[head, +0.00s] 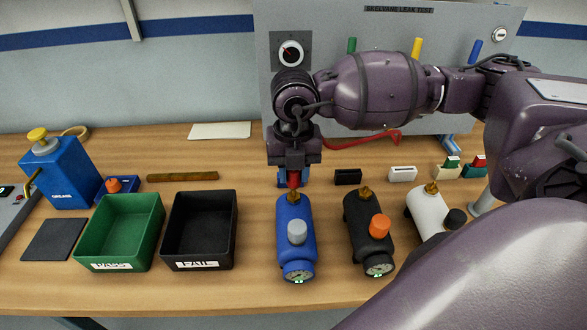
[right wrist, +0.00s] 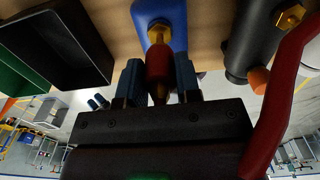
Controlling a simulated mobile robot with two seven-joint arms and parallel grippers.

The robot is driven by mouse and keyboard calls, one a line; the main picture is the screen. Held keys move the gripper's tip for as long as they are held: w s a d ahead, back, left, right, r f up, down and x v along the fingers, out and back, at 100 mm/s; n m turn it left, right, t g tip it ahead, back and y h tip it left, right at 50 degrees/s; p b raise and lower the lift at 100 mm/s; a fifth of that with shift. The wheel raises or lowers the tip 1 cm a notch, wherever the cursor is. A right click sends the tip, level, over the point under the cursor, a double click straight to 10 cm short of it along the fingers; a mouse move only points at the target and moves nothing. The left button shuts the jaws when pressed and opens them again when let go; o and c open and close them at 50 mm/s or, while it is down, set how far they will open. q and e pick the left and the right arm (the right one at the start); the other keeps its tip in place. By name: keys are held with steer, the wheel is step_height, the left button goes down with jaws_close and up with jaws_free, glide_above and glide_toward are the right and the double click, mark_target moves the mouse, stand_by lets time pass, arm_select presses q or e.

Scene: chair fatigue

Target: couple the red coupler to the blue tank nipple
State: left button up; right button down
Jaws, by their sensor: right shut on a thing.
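My right gripper (head: 293,172) points down with its jaws shut on the red coupler (head: 293,180). In the right wrist view the coupler (right wrist: 158,64) sits between the two blue-grey fingers (right wrist: 158,82). The blue tank (head: 294,232) lies on the bench below it, with a brass nipple (head: 293,196) at its far end and a grey knob on top. The coupler's lower end is right at the nipple, which also shows in the right wrist view (right wrist: 158,32). I cannot tell whether they touch or are joined. My left gripper is not in view.
A black tank (head: 367,232) with an orange knob and a white tank (head: 427,214) stand to the right. A black bin (head: 232,235) and green bin (head: 120,258) are to the left. A red hose (head: 365,141) curves behind the gripper before the grey panel (head: 340,20).

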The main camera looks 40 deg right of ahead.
stand_by(0.8)
steer(key=shift+b, duration=0.3)
stand_by(0.5)
stand_by(0.3)
stand_by(0.4)
steer(key=shift+f+b, duration=0.85)
steer(key=shift+f, duration=0.1)
steer(key=shift+f+b, duration=0.35)
steer(key=shift+f, duration=0.15)
steer(key=c, duration=0.7)
jaws_free()
steer(key=shift+c, duration=0.2)
